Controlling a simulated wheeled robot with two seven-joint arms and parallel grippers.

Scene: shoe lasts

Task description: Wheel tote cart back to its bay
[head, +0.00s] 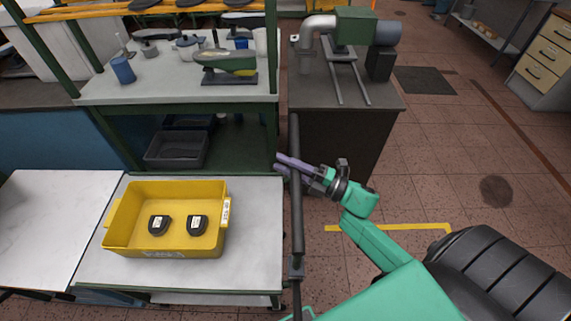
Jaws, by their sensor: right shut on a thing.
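The tote cart has a pale grey top (255,255) and a long dark handle bar (297,215) along its right side. A yellow tote (118,222) sits on the top, with two dark pieces bearing pale labels (159,225) inside. My right gripper (290,166) reaches in from the right and is shut on the upper part of the handle bar. Its fingers partly cover the bar. A yellow line with a corner (400,227) is marked on the floor to the right of the cart; my arm crosses it and hides part. My left gripper is not in view.
A green-framed workbench (150,92) with a shoe last and tools stands just behind the cart. A dark machine cabinet (345,130) stands close behind the handle. Another pale table (45,225) adjoins at left. The tiled floor (450,140) at right is largely open, with drawers beyond.

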